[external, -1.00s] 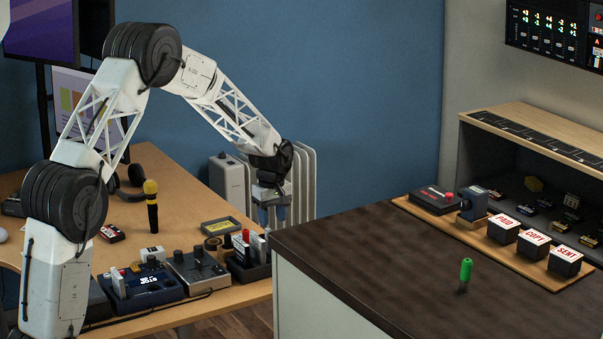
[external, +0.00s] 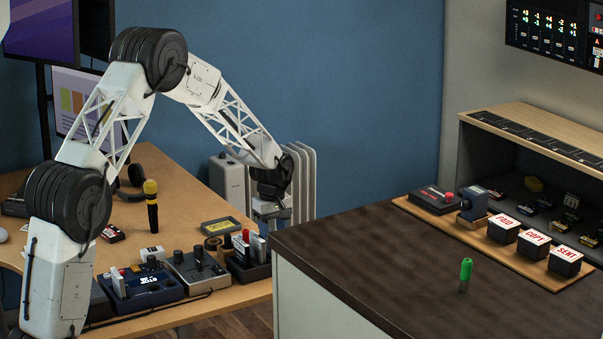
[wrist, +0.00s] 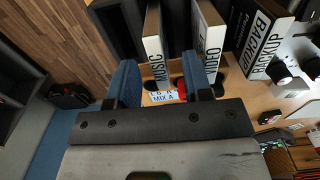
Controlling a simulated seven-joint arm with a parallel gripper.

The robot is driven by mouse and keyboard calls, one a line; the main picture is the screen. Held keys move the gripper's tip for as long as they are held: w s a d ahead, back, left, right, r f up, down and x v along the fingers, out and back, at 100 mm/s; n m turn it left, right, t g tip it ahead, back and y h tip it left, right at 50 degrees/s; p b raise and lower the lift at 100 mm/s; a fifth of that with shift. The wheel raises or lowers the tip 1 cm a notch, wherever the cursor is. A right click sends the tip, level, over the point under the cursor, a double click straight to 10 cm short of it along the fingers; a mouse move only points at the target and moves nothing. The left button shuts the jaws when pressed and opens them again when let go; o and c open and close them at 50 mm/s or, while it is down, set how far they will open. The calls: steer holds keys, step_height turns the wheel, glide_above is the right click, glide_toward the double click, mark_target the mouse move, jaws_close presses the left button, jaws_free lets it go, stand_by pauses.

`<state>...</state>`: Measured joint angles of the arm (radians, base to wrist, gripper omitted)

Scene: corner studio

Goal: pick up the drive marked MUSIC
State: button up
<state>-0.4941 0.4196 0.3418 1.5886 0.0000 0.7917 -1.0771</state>
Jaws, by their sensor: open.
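In the wrist view, the drive marked MUSIC (wrist: 155,54) is a white-spined block with dark sides; part of its label shows. It stands in the picture between my two blue finger pads. My gripper (wrist: 163,88) is open and empty, with space on both sides of the drive. A second white drive (wrist: 209,45), its label only partly readable, stands to the right, behind the right finger. A third, marked BACKUP (wrist: 262,47), is further right. In the external view, my gripper (external: 272,212) hangs above the dark drive rack (external: 256,272) at the desk's right edge.
The mixer (external: 195,268) and a blue device (external: 155,292) stand left of the rack. A yellow-topped microphone (external: 151,205) stands behind. A dark-topped counter (external: 345,262) is close to the right of my gripper, across a gap showing wooden floor.

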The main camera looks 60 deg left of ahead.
steer(key=shift+f, duration=1.95)
jaws_close()
